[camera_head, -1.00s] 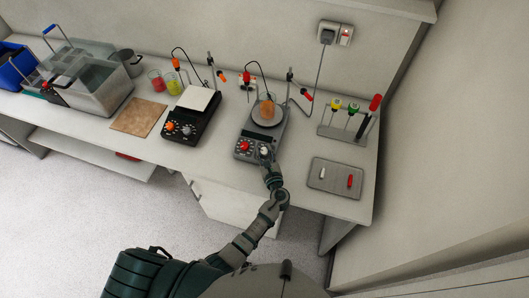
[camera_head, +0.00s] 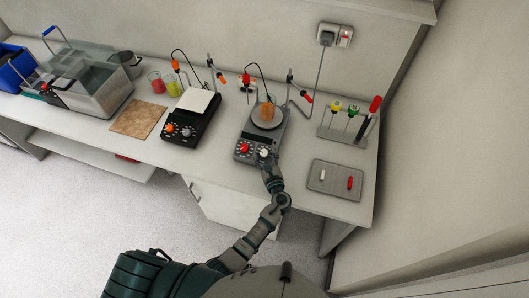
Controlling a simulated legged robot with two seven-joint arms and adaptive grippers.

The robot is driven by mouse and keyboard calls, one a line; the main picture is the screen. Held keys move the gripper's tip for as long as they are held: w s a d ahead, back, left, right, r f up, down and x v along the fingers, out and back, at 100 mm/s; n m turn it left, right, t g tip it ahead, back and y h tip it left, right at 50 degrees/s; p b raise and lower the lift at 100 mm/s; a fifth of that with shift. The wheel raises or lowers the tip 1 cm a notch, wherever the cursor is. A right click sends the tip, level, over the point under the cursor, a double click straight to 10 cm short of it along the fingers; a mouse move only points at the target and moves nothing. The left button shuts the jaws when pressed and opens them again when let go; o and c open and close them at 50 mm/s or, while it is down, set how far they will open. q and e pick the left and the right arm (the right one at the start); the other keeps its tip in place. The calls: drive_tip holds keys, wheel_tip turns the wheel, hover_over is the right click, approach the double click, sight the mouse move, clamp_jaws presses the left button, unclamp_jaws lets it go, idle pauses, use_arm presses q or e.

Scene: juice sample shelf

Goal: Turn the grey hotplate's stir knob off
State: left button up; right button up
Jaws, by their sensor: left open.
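The grey hotplate (camera_head: 253,134) stands on the bench at the middle right. A beaker of orange liquid (camera_head: 266,113) sits on its round plate. Its front panel has a red knob (camera_head: 243,148) on the left and a white knob (camera_head: 264,153) on the right. I cannot read which one is the stir knob. My left gripper (camera_head: 268,163) is open at the panel's front right, right by the white knob. Its fingertips are small, and I cannot tell whether they touch the knob. My right gripper is not in view.
A black hotplate (camera_head: 190,115) with an orange knob stands to the left. A grey tray (camera_head: 325,185) with two stir bars lies to the right, and a tool rack (camera_head: 345,135) behind it. A glass tank (camera_head: 85,85) is at far left, beyond a brown board (camera_head: 138,118).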

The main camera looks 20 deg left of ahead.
use_arm(q)
drive_tip(key=v, duration=1.1)
drive_tip(key=shift+d, duration=0.1)
drive_tip(key=shift+w, duration=0.1)
